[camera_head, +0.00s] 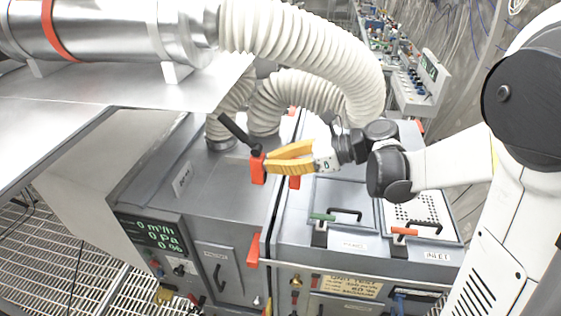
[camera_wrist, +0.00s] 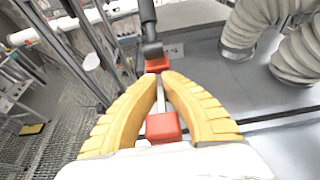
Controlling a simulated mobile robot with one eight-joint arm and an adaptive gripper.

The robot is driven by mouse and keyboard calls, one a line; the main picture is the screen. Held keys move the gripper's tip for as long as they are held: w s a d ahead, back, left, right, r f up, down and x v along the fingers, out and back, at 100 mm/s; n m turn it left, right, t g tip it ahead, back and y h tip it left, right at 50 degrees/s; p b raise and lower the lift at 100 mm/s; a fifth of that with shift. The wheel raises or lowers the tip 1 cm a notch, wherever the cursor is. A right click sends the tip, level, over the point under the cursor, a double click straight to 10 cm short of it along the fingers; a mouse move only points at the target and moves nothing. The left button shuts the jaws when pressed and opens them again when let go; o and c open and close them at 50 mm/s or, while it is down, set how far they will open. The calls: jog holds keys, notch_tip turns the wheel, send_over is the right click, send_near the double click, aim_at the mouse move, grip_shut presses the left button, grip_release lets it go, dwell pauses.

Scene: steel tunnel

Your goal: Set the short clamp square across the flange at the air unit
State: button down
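The short clamp has a red jaw (camera_head: 258,168) with a black handle, and a second red block (camera_head: 295,182) to its right. In the wrist view its red jaw (camera_wrist: 157,64) is beyond my fingertips, and a red block (camera_wrist: 163,128) sits between the fingers, with a pale bar between them. My gripper's yellow fingers (camera_head: 268,161) close around that bar, also in the wrist view (camera_wrist: 164,78). The clamp lies roughly crosswise over the flange seam (camera_head: 277,200) between the grey housings. My fingers hide part of the bar; I cannot tell whether the jaws touch the flange.
Another red clamp piece (camera_head: 252,250) sits at the near end of the seam. White corrugated hoses (camera_head: 310,45) arch close behind my gripper. The right housing's lid carries a green-ended latch (camera_head: 322,225) and an orange-ended latch (camera_head: 404,231). A metal shelf (camera_head: 110,85) overhangs at left.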

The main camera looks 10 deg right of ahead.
dwell(0.3)
notch_tip(320, 180, down, 8)
jog(key=b, duration=0.7)
jog(key=shift+r+b, duration=0.1)
jog(key=shift+b, duration=0.25)
jog(key=shift+f+b, duration=0.55)
jog(key=c, duration=1.5)
grip_release()
jog(key=shift+c, duration=0.2)
